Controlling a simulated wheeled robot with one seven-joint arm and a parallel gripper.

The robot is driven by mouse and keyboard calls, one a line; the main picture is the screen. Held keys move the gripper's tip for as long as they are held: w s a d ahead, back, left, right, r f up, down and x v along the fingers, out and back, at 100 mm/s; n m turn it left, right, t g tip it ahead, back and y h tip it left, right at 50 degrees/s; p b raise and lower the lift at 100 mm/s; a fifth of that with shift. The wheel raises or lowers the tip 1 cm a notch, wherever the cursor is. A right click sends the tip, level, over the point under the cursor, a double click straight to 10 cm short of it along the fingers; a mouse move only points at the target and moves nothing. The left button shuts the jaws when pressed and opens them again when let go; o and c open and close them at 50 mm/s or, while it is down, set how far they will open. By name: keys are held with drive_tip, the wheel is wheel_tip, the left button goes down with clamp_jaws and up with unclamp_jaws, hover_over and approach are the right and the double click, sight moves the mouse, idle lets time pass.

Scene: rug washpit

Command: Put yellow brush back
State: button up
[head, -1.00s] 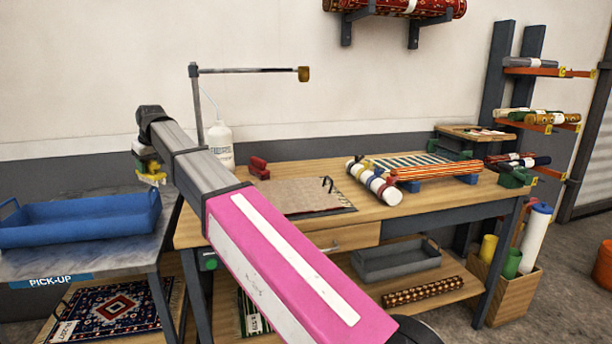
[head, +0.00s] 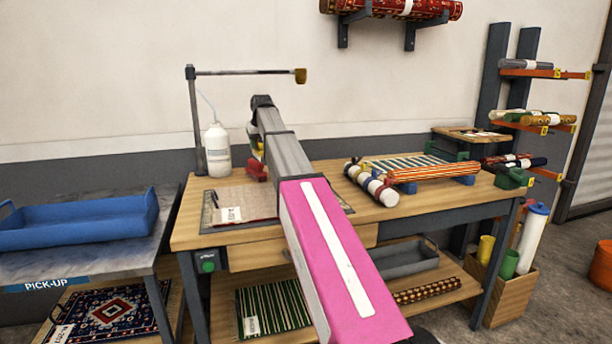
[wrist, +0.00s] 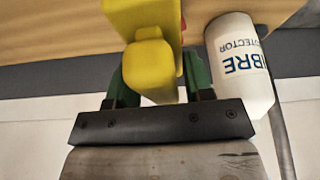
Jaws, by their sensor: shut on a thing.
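The yellow brush (wrist: 150,62) fills the middle of the wrist view, between the green fingers of my gripper (wrist: 160,85), which is shut on it. In the head view only a little yellow of the brush (head: 258,146) shows beside the end of my arm, above the back left of the workbench (head: 400,215). My arm hides most of my gripper there. The brush's lower end is not clear in either view.
A white bottle (head: 217,150) stands left of my gripper; it also shows close by in the wrist view (wrist: 238,65). A red object (head: 256,170) sits below my gripper. Rolled rugs (head: 372,183) lie to the right. A blue tray (head: 80,222) rests on the pick-up table.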

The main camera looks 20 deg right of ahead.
drive_tip(key=w+d+m, duration=0.1)
drive_tip(key=d+m, duration=0.1)
drive_tip(key=d, duration=0.9)
drive_tip(key=shift+w+d+f, duration=0.6)
drive_tip(key=shift+d+f, duration=1.15)
drive_tip(key=shift+f, duration=0.05)
drive_tip(key=shift+w+d+f, duration=0.65)
drive_tip(key=shift+d+f, duration=1.1)
drive_tip(key=shift+d, duration=0.05)
drive_tip(key=shift+w+d+f, duration=0.6)
drive_tip(key=shift+d+f, duration=1.15)
drive_tip(key=shift+f, duration=0.05)
drive_tip(key=shift+f, duration=0.1)
drive_tip(key=o, duration=1)
drive_tip(key=v, duration=1.2)
drive_tip(key=shift+a, duration=0.25)
